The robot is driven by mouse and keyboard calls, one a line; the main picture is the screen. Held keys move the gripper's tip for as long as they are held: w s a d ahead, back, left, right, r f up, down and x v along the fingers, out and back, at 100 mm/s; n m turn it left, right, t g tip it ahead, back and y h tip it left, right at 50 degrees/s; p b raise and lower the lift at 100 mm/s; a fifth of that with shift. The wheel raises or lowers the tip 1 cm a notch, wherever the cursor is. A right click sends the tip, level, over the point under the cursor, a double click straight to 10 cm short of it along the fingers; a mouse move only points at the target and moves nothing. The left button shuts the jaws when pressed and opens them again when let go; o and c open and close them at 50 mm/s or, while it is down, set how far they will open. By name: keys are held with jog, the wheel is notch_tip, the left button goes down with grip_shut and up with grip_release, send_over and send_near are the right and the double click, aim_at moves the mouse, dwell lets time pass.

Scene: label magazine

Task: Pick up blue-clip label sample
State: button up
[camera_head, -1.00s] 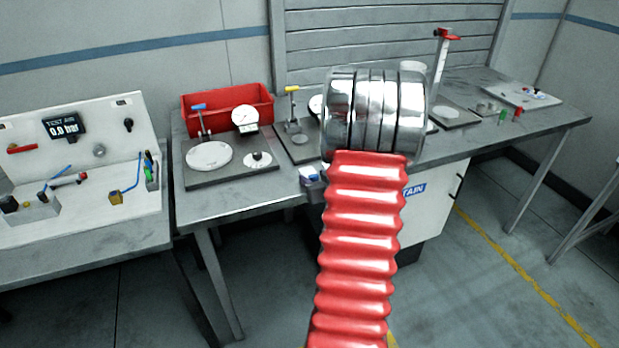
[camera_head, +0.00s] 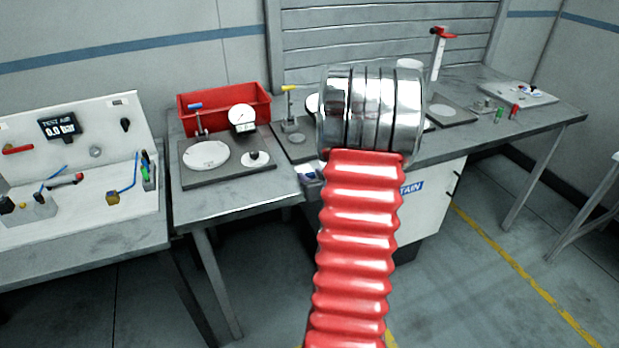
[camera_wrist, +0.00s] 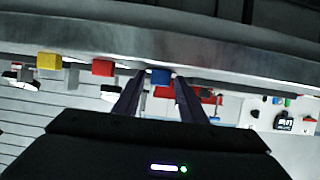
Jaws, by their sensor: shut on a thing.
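A blue clip (camera_wrist: 160,76) shows between the fingertips of my gripper (camera_wrist: 159,82) in the wrist view. The fingers are shut on it. It is at the edge of a grey metal surface (camera_wrist: 220,62). The label sample itself is hard to make out behind the fingers. A red clip (camera_wrist: 103,67) and a yellow clip (camera_wrist: 49,61) sit along the same edge to the left, apart from the fingers. In the head view my arm hides the gripper. A small blue and white item (camera_head: 309,173) shows at the bench front, partly behind my arm.
The grey bench (camera_head: 235,189) carries a red bin (camera_head: 250,94), a dial gauge stand (camera_head: 241,117) and a round plate (camera_head: 206,155). A test panel (camera_head: 100,135) stands at the left. A white cabinet (camera_head: 432,200) is under the bench.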

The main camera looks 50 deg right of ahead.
notch_tip(320, 180, up, 10)
jog(key=shift+f, duration=0.15)
dwell(0.4)
dwell(0.4)
jog(key=w+a+f+n+y, duration=0.1)
jog(key=w+a, duration=0.5)
jog(key=a, duration=0.6)
jog(key=w+a+f+n+t+y, duration=0.1)
jog(key=w+a+n+y, duration=0.1)
jog(key=w+a, duration=0.5)
jog(key=w+a+f+n+t+y, duration=0.1)
jog(key=w+a, duration=0.5)
jog(key=a, duration=1.1)
jog(key=shift+w+n+y, duration=0.15)
jog(key=shift+n+y, duration=0.25)
jog(key=shift+y, duration=0.3)
jog(key=a+f+n+y, duration=0.1)
jog(key=a, duration=1.2)
jog(key=shift+s+a+f+y, duration=0.2)
jog(key=shift+f+y, duration=0.1)
jog(key=shift+f, duration=0.05)
